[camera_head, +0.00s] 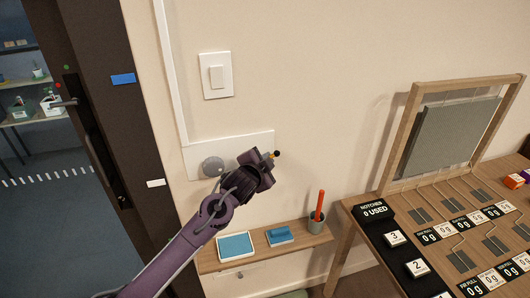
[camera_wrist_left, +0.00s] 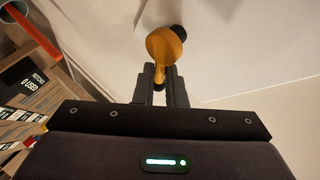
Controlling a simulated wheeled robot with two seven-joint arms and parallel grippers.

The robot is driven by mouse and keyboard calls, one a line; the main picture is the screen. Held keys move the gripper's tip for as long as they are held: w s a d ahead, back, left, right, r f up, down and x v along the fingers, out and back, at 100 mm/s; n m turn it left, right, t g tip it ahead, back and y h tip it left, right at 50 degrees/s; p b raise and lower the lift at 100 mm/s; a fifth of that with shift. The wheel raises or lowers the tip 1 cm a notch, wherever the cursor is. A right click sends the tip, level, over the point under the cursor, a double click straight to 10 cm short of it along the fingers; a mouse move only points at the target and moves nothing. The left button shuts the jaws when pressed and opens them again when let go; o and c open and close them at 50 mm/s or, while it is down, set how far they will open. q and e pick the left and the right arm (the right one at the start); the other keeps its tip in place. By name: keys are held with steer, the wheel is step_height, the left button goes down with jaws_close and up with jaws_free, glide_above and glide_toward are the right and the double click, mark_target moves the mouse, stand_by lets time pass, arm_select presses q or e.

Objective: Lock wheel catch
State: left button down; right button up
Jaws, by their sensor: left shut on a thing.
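An orange-yellow lever-like piece (camera_wrist_left: 165,45), seemingly the catch, stands out from the wall on a black mount in the left wrist view. My left gripper (camera_wrist_left: 160,78) is shut on its narrow end. In the head view my left gripper (camera_head: 266,161) is at the right part of a white wall plate (camera_head: 262,139), and it hides most of the catch; only a small dark and orange tip shows beside the fingers. A grey round knob (camera_head: 212,166), maybe the wheel, sits on the plate left of the gripper. My right gripper is not in view.
A light switch (camera_head: 216,76) is above the plate. Below is a narrow shelf (camera_head: 207,264) with a blue tray (camera_head: 236,246), a blue block (camera_head: 280,235) and a cup (camera_head: 316,224) holding a red stick. A wooden table (camera_head: 362,237) stands right, a dark door frame (camera_head: 118,120) left.

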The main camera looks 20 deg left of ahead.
arm_select(q)
steer(key=shift+d+m+g+p, duration=0.1)
steer(key=shift+m+g+p, duration=0.2)
steer(key=shift+p, duration=0.05)
steer(key=shift+f+y, duration=0.1)
steer(key=shift+y, duration=0.2)
steer(key=c, duration=1.5)
jaws_free()
steer(key=shift+w, duration=0.1)
steer(key=b+v, duration=0.1)
steer(key=v, duration=0.7)
steer(key=shift+b, duration=0.3)
